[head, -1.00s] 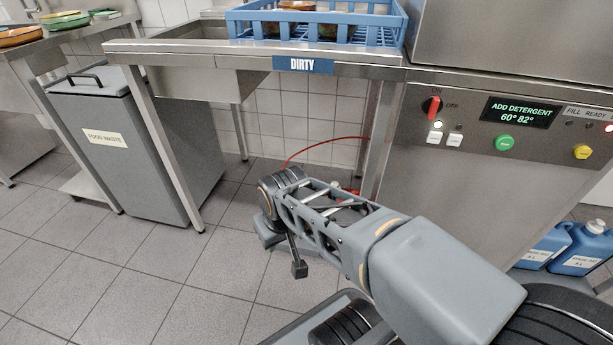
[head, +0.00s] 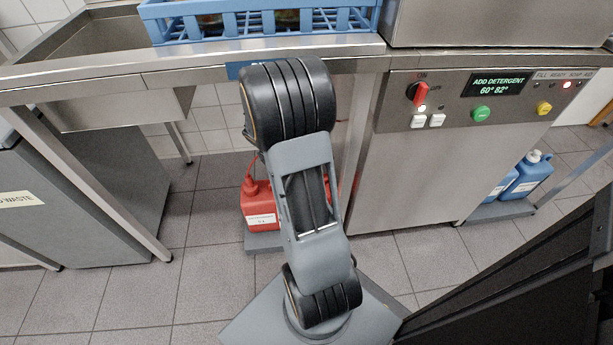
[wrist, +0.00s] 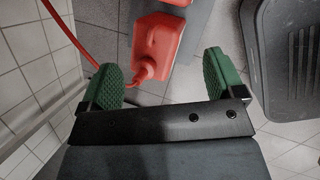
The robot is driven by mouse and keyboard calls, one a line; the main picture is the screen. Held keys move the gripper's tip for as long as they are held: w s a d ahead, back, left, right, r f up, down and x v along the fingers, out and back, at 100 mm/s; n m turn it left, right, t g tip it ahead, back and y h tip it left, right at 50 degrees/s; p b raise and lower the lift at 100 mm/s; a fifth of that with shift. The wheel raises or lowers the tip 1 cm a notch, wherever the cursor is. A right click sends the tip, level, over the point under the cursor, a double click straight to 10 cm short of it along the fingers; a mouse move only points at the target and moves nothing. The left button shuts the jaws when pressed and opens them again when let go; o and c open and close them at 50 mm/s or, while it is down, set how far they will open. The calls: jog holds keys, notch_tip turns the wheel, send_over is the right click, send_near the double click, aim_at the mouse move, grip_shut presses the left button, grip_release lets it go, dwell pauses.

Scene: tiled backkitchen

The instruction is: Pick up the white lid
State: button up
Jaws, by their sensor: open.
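No separate white lid is plain in either view. A whitish cap (head: 534,156) tops a blue jug (head: 526,178) low at the right in the head view; I cannot tell whether it is the lid. My gripper (wrist: 160,76) shows in the wrist view, its two green-padded fingers spread wide with nothing held. In the head view my arm partly covers the red jug (head: 257,205), and the gripper is hidden.
A steel counter (head: 190,66) carries a blue rack (head: 270,28) above my arm. A steel dishwasher (head: 400,175) stands right of the arm. A grey waste bin (head: 110,190) stands at the left. Tiled floor (head: 130,300) is open at the lower left.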

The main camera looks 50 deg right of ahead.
jog(key=d+f+n+b, duration=0.1)
jog(key=d+f, duration=0.2)
jog(key=f, duration=0.1)
jog(key=d+f+n+b, duration=0.1)
jog(key=d+f+n, duration=0.1)
jog(key=d+f, duration=0.1)
jog(key=d+f+n+b, duration=0.1)
jog(key=d+f, duration=0.2)
jog(key=f, duration=0.2)
jog(key=shift+s+f+n+g, duration=0.25)
jog(key=shift+n+g, duration=0.05)
jog(key=shift+n, duration=0.1)
jog(key=shift+b+x, duration=1.7)
jog(key=shift+x, duration=1.45)
jog(key=c, duration=1)
jog(key=shift+r, duration=0.15)
